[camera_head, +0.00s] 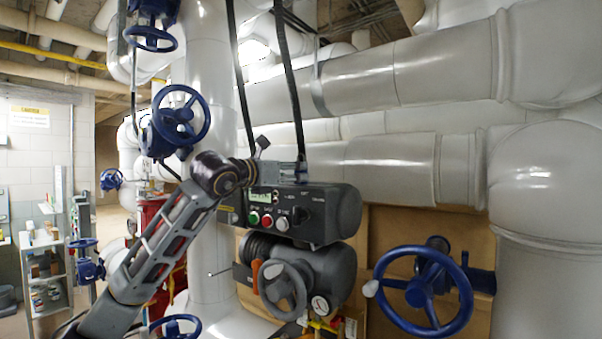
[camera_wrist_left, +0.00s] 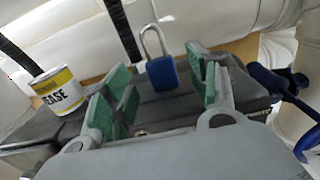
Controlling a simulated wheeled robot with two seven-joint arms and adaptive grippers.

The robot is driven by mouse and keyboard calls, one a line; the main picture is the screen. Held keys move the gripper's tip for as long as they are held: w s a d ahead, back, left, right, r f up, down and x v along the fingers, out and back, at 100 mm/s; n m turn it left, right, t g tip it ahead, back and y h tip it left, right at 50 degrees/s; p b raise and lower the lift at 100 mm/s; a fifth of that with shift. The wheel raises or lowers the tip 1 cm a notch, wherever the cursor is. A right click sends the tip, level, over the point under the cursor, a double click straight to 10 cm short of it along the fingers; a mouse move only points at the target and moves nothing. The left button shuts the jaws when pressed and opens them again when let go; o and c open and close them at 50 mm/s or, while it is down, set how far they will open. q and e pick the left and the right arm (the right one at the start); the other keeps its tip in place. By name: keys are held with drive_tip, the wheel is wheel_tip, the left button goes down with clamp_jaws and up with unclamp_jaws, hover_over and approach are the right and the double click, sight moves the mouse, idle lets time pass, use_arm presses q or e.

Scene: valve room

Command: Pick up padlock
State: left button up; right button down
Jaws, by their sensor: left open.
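A blue padlock (camera_wrist_left: 162,73) with a silver shackle stands upright on the dark top of the actuator housing in the left wrist view. My left gripper (camera_wrist_left: 158,84) is open, with its green-padded fingers on either side of the padlock's direction. The padlock appears just beyond the fingertips; I cannot tell whether it is partly between them. In the head view my left gripper (camera_head: 285,173) is low over the top of the grey actuator (camera_head: 337,208). I cannot make out the padlock there. My right gripper is not in view.
A white and yellow grease can (camera_wrist_left: 58,91) stands left of the fingers on the same top. Two black straps hang behind. A blue handwheel (camera_head: 424,291) is to the right of the actuator, and large white pipes (camera_head: 390,75) run behind it.

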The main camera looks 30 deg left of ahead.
use_arm(q)
drive_tip(key=shift+w, duration=0.1)
idle(0.3)
drive_tip(key=shift+w+r+p, duration=0.2)
drive_tip(key=shift+w+p, duration=0.85)
drive_tip(key=shift+w, duration=0.35)
drive_tip(key=shift+w+d+f+p, duration=0.15)
drive_tip(key=shift+w+p, duration=0.35)
drive_tip(key=shift+w, duration=0.65)
drive_tip(key=c, duration=1.1)
drive_tip(key=shift+r, duration=0.25)
drive_tip(key=shift+r+b, duration=0.3)
drive_tip(key=shift+r, duration=1.3)
drive_tip(key=shift+s+a+b, duration=0.25)
drive_tip(key=shift+s+b, duration=0.8)
drive_tip(key=shift+s, duration=1.95)
drive_tip(key=shift+s+a+b, duration=0.2)
drive_tip(key=shift+s+b, duration=0.85)
drive_tip(key=shift+s, duration=2)
drive_tip(key=shift+s+a+b, duration=0.25)
drive_tip(key=shift+s+b, duration=0.8)
drive_tip(key=shift+s, duration=1.95)
